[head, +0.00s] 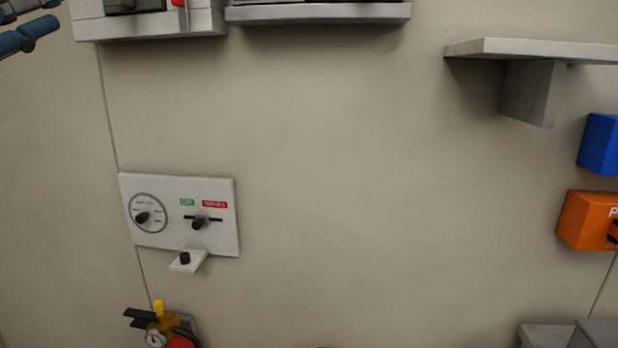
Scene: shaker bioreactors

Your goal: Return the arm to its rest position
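Neither of my grippers shows in the head view, and no arm of mine can be made out with certainty. The view faces a plain beige wall (330,180) with equipment fixed to it. Whether either arm is at its rest position cannot be seen from here.
Shelves (320,13) run along the top; a bracketed shelf (545,50), blue box (600,145) and orange box (585,220) are at right. The middle wall is bare.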

